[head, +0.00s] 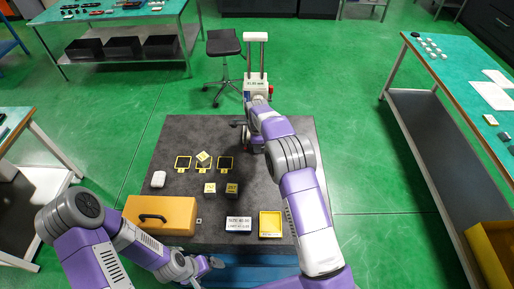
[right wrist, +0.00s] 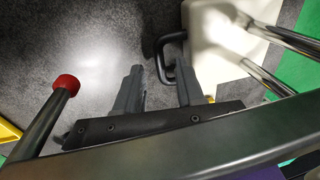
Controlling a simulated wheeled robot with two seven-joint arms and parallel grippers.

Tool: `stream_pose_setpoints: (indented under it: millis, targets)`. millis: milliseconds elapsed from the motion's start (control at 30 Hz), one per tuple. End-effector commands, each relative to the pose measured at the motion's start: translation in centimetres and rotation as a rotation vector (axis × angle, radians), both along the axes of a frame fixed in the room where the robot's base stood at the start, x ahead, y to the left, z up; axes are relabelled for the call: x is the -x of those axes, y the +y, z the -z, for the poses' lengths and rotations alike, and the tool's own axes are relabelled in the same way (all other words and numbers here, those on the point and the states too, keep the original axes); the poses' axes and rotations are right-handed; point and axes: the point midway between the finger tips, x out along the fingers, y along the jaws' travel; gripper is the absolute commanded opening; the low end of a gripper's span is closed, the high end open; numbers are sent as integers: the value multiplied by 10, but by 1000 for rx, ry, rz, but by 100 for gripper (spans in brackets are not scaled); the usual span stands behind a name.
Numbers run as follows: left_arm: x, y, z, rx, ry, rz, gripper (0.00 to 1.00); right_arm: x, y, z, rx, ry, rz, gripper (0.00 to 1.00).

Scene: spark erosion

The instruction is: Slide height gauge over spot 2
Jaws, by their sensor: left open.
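The height gauge (head: 256,77) stands at the far edge of the dark table, with a white base, twin upright columns and a white top. Its base (right wrist: 225,45) and a black loop handle (right wrist: 163,58) show in the right wrist view. My right gripper (right wrist: 160,75) is open, its fingers apart with the handle between their tips; I see no firm grip. In the head view my right arm hides it. Three yellow-framed dark spots lie left of the gauge; their numbers are unreadable, and the middle spot (head: 203,168) is partly covered by a tilted yellow block (head: 203,156). My left gripper (head: 214,263) is open at the near edge.
Two yellow-topped blocks (head: 220,189) sit nearer than the spots. An orange case (head: 160,215), a size sign (head: 238,223), a yellow tray (head: 270,213) and a white rounded object (head: 158,179) stand around. A black rod with a red knob (right wrist: 66,83) is beside my right gripper.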

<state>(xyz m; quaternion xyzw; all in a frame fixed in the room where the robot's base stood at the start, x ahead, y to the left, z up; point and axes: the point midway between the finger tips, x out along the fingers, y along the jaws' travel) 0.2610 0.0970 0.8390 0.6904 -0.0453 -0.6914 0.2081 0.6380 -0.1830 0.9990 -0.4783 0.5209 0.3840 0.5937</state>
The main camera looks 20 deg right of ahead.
Motion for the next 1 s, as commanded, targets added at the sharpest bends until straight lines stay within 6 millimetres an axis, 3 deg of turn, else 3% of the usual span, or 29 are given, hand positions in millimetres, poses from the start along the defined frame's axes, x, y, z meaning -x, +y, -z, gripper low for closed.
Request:
stream_pose_setpoints:
  millis: [100, 367, 600, 1000]
  targets:
    - [0, 0, 8, 0, 0, 0, 99, -2, -1, 12, 0, -1, 1, 38]
    - [0, 0, 6, 0, -1, 0, 99, -2, -1, 11, 1, -2, 0, 37]
    - [0, 0, 6, 0, -1, 0, 99, -2, -1, 11, 0, -1, 0, 0]
    - [0, 0, 6, 0, -1, 0, 99, -4, 4, 12, 1, -1, -2, 0]
